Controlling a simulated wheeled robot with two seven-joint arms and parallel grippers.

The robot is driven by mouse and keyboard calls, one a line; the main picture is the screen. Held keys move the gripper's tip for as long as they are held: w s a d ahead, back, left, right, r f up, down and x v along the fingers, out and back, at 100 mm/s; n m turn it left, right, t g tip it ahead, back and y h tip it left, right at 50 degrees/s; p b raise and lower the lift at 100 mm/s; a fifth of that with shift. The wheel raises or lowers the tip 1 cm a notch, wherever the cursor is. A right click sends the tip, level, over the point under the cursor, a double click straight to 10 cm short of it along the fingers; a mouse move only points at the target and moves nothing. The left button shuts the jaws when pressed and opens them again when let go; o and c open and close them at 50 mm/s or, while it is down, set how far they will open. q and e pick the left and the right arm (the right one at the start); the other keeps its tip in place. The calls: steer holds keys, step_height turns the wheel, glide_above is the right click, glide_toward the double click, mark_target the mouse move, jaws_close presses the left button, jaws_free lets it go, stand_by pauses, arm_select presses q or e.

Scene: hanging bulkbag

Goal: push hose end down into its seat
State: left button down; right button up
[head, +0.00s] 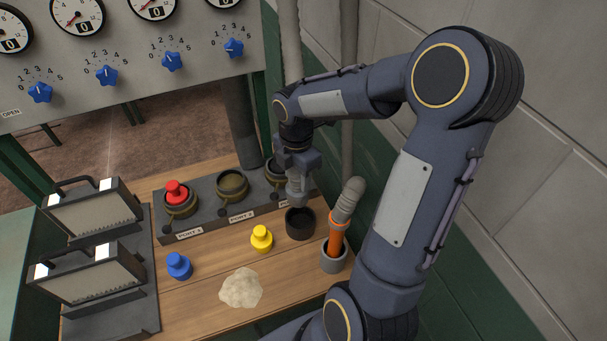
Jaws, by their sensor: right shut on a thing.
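My right gripper (298,194) points down just behind and above a black cup (300,225) on the wooden bench. It is shut on a grey piece, apparently the hose end, mostly covered by the fingers and wrist. A pale grey hose (289,40) hangs from above and passes behind my forearm. I cannot tell how its lower end meets the grip. A block with labelled ports (232,186) lies along the back of the bench. Its right port (273,172) is partly hidden by the gripper. I cannot tell whether the held piece touches any seat. My left gripper is out of view.
A red plug (176,193) sits in the left port. Yellow (261,239) and blue (179,266) plugs and a pale lump (241,288) lie on the bench. An orange tool (337,236) stands in a grey cup (334,261). Lamps (83,275) stand left; a wall is right.

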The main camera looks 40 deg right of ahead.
mark_target(300, 196)
steer(key=shift+d, duration=0.25)
steer(key=shift+s+f, duration=0.1)
steer(key=shift+f, duration=0.1)
steer(key=shift+f+b, duration=0.5)
steer(key=shift+b, duration=0.15)
step_height(300, 196, down, 6)
steer(key=b, duration=0.5)
steer(key=shift+r, duration=0.15)
steer(key=shift+f+b, duration=0.45)
steer(key=shift+f, duration=0.25)
steer(key=shift+f, duration=0.15)
steer(key=shift+f+b, duration=0.35)
steer(key=shift+f, duration=0.15)
steer(key=shift+f+b, duration=1.1)
steer(key=shift+f, duration=0.5)
